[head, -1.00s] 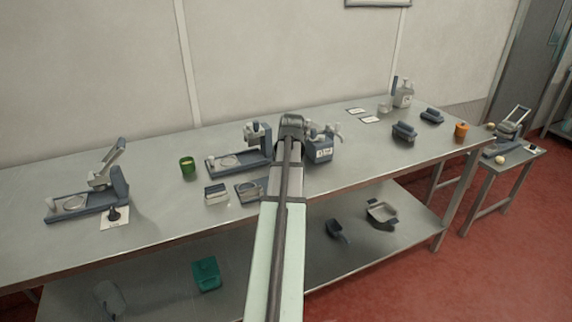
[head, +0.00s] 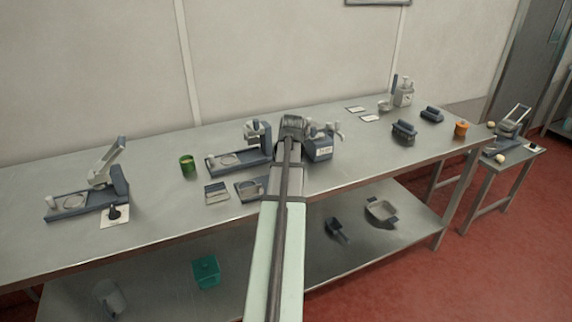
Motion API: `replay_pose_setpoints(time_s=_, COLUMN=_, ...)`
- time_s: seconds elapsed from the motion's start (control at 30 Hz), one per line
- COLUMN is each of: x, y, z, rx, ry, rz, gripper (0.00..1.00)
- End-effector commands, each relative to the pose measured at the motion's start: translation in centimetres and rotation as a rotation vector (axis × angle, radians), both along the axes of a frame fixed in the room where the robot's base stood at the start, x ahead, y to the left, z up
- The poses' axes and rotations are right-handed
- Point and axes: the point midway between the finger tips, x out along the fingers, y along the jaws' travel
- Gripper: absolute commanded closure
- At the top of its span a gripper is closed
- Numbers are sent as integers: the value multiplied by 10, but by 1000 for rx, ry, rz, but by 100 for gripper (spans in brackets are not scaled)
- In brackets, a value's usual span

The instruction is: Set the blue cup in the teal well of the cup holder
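My arm reaches up the middle of the head view, and its dark end (head: 292,124) is over the back of the steel table. The fingers are hidden or too small to make out, so I cannot tell whether my gripper is open or shut. I cannot make out a blue cup; it may be hidden by my arm. No cup holder with a teal well can be told for sure. A teal square container (head: 206,272) is on the lower shelf.
The steel table (head: 160,205) holds a green cup (head: 188,166), a lever press (head: 92,190) at left, a grey-blue box with taps (head: 319,148) beside my arm's end, dark brushes (head: 404,133) and an orange cup (head: 461,129) at right.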

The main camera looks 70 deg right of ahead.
Motion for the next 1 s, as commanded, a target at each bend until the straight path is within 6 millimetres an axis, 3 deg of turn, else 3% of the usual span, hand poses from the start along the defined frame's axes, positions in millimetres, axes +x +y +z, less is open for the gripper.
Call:
replay_pose_setpoints(time_s=0.47, x=0, y=0, z=-3, rx=-1, ry=-1, rz=0, gripper=59)
replay_pose_setpoints(time_s=0.5, x=0, y=0, z=-3, rx=-1, ry=-1, rz=0, gripper=27)
replay_pose_setpoints(time_s=0.8, x=0, y=0, z=-3, rx=0, ry=0, rz=0, gripper=0)
replay_pose_setpoints(time_s=1.0, x=0, y=0, z=-3, rx=0, ry=0, rz=0, gripper=4)
